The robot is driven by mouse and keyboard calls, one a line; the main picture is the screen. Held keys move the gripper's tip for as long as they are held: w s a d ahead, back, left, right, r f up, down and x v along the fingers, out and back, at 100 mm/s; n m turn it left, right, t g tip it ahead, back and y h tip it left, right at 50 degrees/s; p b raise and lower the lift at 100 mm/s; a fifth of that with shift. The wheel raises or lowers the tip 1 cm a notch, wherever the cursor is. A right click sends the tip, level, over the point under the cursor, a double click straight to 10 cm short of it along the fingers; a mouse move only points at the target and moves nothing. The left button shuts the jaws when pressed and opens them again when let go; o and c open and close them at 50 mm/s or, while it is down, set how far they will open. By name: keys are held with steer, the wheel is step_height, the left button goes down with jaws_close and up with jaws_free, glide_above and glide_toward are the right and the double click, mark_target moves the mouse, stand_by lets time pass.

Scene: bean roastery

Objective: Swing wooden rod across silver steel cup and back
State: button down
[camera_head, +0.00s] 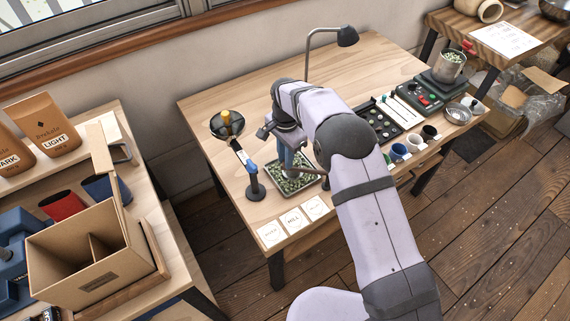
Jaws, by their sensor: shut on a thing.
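My gripper (287,165) points down over the left part of the main table, above a dark tray (308,181) of green beans. It is shut on a thin brown stick that looks like the wooden rod (313,170). The rod lies roughly level and sticks out to the right of the fingers; the grip itself is partly hidden by my arm. A silver steel cup (452,68) with green beans in it stands at the table's far right end on a dark device. The rod is well apart from this cup.
A black stand with a dark dish (227,124) and a blue-handled post (254,182) stand left of my gripper. White cards (294,221) lie at the front edge. Small cups (398,152), a dark panel (378,122) and a small metal bowl (457,113) are right. A lamp (346,37) stands behind.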

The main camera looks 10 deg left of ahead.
steer(key=shift+w+d+m, duration=0.2)
steer(key=shift+w+m, duration=0.95)
steer(key=shift+w, duration=0.2)
steer(key=shift+w+d+m, duration=0.15)
steer(key=shift+w+m, duration=1)
steer(key=shift+w, duration=0.2)
steer(key=c, duration=1.6)
jaws_free()
steer(key=shift+c, duration=0.2)
step_height(320, 180, up, 7)
steer(key=b, duration=0.1)
steer(key=shift+r, duration=0.2)
